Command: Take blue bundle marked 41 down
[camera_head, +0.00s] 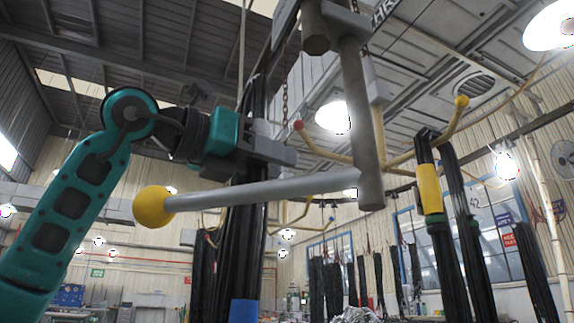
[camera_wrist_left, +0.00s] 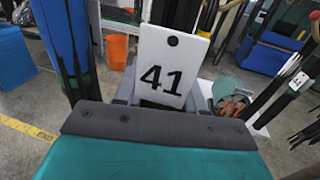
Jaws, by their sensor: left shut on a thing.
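The bundle of black hoses (camera_head: 240,255) hangs down behind a grey peg (camera_head: 260,192) with a yellow ball end. A blue band (camera_head: 243,311) wraps its lower part. My left gripper (camera_head: 272,150) is shut on the bundle above the peg. In the left wrist view, a white tag marked 41 (camera_wrist_left: 162,70) stands just beyond the gripper, and blue wrapping (camera_wrist_left: 62,35) on black hoses shows at the left. The fingertips are partly hidden by the hoses and tag. My right gripper is not in view.
A grey vertical post (camera_head: 362,120) joins the peg's right end. Yellow hooks with a red ball (camera_head: 298,125) and a yellow ball (camera_head: 461,101) stand behind. A yellow-banded hose bundle (camera_head: 430,190) hangs at the right. An orange bin (camera_wrist_left: 117,50) stands on the floor below.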

